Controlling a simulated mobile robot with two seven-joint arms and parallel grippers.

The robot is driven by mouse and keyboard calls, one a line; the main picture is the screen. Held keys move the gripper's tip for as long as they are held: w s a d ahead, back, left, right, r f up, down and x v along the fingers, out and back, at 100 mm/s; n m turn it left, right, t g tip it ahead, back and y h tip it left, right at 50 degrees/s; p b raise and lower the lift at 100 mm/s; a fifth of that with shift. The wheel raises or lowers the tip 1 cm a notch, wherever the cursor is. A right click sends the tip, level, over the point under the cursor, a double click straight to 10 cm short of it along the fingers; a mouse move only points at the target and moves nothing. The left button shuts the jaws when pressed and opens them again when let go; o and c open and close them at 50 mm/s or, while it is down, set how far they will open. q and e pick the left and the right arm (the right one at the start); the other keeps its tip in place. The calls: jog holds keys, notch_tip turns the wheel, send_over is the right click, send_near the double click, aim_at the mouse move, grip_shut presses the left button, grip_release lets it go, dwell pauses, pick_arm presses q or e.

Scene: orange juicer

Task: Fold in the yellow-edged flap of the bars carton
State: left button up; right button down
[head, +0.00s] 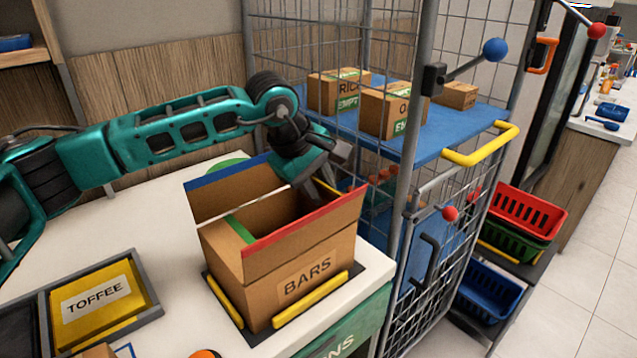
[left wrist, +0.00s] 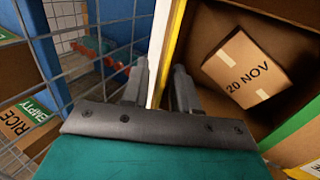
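The bars carton (head: 325,255) stands open on the white counter. Its blue-edged flap (head: 230,187) stands up at the back and its red-edged flap (head: 305,222) stands up at the front. A green edge (head: 240,230) shows at the left, inside. The yellow-edged flap (head: 328,188) is at the right end, partly hidden by my left gripper (head: 322,178). In the left wrist view the yellow edge (left wrist: 174,38) runs between the two spread fingers of this gripper (left wrist: 160,68). A gap shows between them. My right gripper is not in view.
A small box marked 20 NOV (left wrist: 247,70) lies inside the carton. A wire cage trolley (head: 430,200) with boxes on a blue shelf (head: 440,122) stands close on the right. A toffee tray (head: 150,285) is at the left. Bare counter (head: 150,220) lies behind it.

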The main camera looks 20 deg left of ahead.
pick_arm(q)
jog(key=shift+c, duration=0.3)
grip_shut()
